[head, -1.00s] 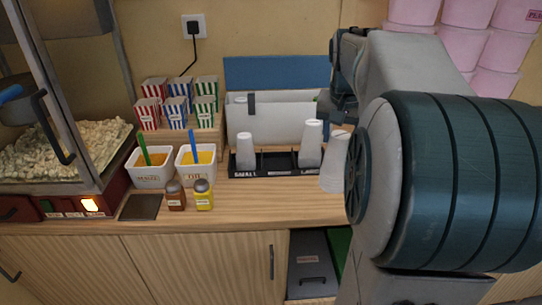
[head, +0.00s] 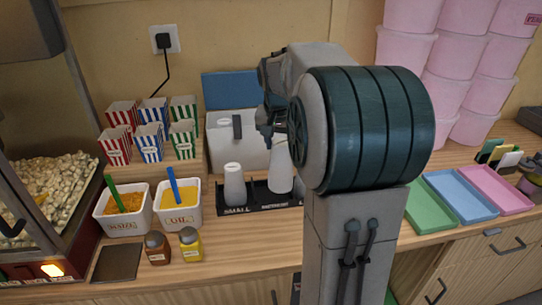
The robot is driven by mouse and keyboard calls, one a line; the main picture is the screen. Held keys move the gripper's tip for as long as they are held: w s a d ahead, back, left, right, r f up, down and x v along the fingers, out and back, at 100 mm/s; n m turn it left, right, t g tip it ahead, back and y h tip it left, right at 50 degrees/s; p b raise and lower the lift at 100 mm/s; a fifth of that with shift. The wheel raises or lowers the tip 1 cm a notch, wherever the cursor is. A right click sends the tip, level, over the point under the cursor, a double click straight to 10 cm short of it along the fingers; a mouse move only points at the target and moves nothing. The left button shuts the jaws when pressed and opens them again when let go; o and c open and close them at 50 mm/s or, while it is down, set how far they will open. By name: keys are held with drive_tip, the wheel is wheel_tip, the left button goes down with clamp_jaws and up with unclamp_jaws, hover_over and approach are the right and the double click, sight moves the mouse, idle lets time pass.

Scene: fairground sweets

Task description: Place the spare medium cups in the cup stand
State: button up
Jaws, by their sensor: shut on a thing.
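The black cup stand (head: 248,209) is on the wooden counter, with its left compartment labelled SMALL; its right end is hidden behind my arm. White upside-down cups (head: 235,186) stand upright in the left compartment. My gripper (head: 270,136), partly hidden by my arm, is shut on a white medium cup (head: 280,170). This cup is upside down, slightly tilted, and at the middle compartment. I cannot tell whether its rim touches the stand.
A white bin (head: 224,148) stands behind the stand. Sauce-like tubs (head: 125,226) and two shakers (head: 190,244) are to the left, below striped popcorn boxes (head: 150,142). Coloured trays (head: 462,195) and pink tubs (head: 405,55) are at right.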

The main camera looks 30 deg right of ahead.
sight(272, 156)
drive_tip(key=w+f, duration=0.1)
drive_tip(key=w+a, duration=0.1)
drive_tip(key=shift+w+a+f, duration=0.15)
drive_tip(key=shift+w+f, duration=0.25)
drive_tip(key=shift+f+p, duration=0.45)
drive_tip(key=shift+f, duration=1.7)
drive_tip(key=o, duration=1.3)
drive_tip(key=shift+c, duration=0.2)
drive_tip(key=v, duration=1.2)
drive_tip(key=s+a+f+n+y, duration=0.1)
drive_tip(key=s+a+f+n, duration=0.3)
drive_tip(key=s, duration=0.7)
drive_tip(key=s+a+f+n, duration=0.3)
drive_tip(key=s+a+f, duration=0.4)
drive_tip(key=s, duration=0.5)
drive_tip(key=a, duration=0.2)
drive_tip(key=shift+a+n+t+y+b, duration=0.25)
drive_tip(key=shift+n+t+y+b, duration=0.05)
drive_tip(key=shift+n+y+b, duration=0.1)
